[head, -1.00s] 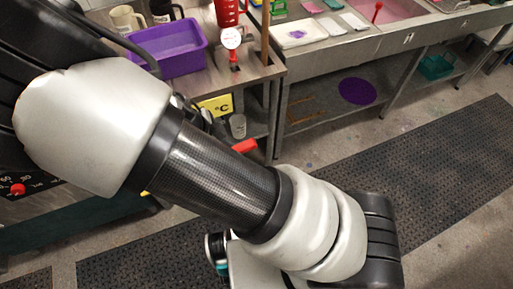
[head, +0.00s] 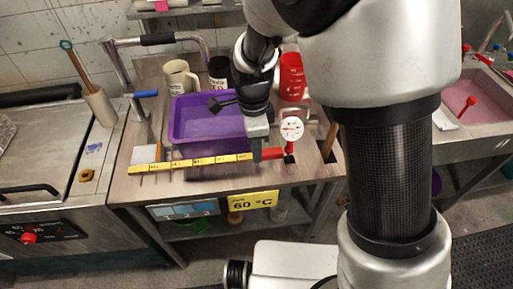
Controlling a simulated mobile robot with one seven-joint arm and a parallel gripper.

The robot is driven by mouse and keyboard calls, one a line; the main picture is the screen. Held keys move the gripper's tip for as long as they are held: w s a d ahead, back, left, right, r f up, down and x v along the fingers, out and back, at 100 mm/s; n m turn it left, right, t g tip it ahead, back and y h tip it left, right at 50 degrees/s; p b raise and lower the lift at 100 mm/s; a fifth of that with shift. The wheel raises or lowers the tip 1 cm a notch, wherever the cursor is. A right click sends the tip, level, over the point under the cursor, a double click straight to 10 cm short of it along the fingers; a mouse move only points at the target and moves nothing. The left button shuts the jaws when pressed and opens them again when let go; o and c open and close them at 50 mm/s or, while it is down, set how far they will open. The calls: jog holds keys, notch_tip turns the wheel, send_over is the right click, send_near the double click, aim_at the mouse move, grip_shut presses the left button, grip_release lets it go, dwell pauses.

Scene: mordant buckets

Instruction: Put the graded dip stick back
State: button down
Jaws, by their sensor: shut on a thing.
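The graded dip stick is a long yellow bar (head: 200,162) with dark marks and a red end (head: 270,153). It lies nearly level across the picture, in front of the purple tub (head: 205,128). My gripper (head: 259,146) points down and is shut on the stick near its red end. The fingertips are small and partly hidden by the wrist. I cannot tell whether the stick touches the bench top. A round white dial (head: 292,129) on a red stem stands just right of the red end, above a dark opening (head: 289,159) in the bench.
A beige mug (head: 178,77), a dark mug (head: 219,72) and a red measuring jug (head: 291,75) stand at the back. A wooden stick (head: 330,142) stands at the bench's right edge. A yellow 60 °C sign (head: 254,201) hangs in front. My arm hides much of the right.

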jog(key=shift+w, duration=0.15)
jog(key=shift+f+b, duration=0.75)
jog(key=shift+f, duration=0.05)
notch_tip(320, 180, down, 8)
jog(key=b, duration=0.6)
jog(key=c, duration=1.5)
grip_release()
jog(key=shift+o, duration=0.2)
jog(key=r, duration=0.5)
jog(key=r+p, duration=0.1)
jog(key=r, duration=1.1)
jog(key=shift+a+r+p, duration=0.25)
jog(key=shift+p, duration=0.1)
